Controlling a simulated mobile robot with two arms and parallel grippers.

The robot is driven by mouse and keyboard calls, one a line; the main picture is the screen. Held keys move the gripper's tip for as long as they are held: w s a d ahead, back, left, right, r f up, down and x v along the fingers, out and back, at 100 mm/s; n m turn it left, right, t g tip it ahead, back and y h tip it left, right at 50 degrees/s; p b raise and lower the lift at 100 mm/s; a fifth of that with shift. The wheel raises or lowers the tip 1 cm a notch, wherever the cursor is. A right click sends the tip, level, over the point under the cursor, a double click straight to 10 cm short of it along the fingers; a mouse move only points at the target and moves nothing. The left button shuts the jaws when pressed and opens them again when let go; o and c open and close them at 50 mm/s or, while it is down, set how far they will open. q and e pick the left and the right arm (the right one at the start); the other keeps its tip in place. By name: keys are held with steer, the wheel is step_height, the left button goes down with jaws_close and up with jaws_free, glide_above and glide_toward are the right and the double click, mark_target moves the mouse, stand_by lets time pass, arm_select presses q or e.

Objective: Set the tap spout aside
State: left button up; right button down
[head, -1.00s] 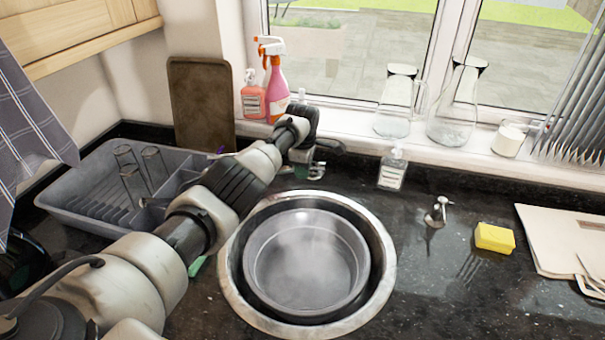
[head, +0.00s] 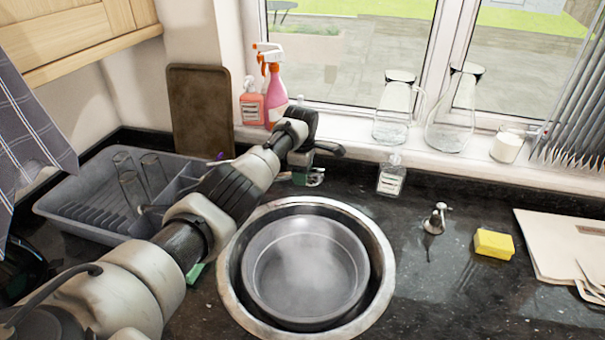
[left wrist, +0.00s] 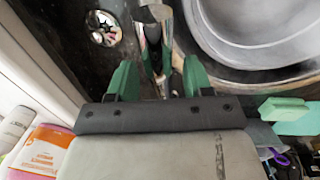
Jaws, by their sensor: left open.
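The chrome tap spout (left wrist: 152,38) stands between the green fingers of my left gripper (left wrist: 160,78) in the left wrist view. The gripper is open, with a finger on either side of the spout; I cannot tell whether either touches it. In the head view my left gripper (head: 300,176) is behind the sink's back left edge, and the chrome (head: 316,178) shows just beside it, mostly hidden by my wrist. My right gripper is not in view.
The round sink (head: 382,262) holds a steaming grey basin (head: 357,262). Left is a grey dish rack (head: 75,222) with glasses. A soap bottle (head: 391,178), a small chrome fitting (head: 436,219) and a yellow sponge (head: 494,243) stand right. Spray bottle (head: 276,95) and jugs line the sill.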

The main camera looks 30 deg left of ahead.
arm_select(q)
steer(key=r, duration=0.6)
steer(key=s+r+b, duration=0.1)
steer(key=r, duration=0.2)
steer(key=shift+d+r, duration=0.1)
steer(key=shift+r, duration=0.25)
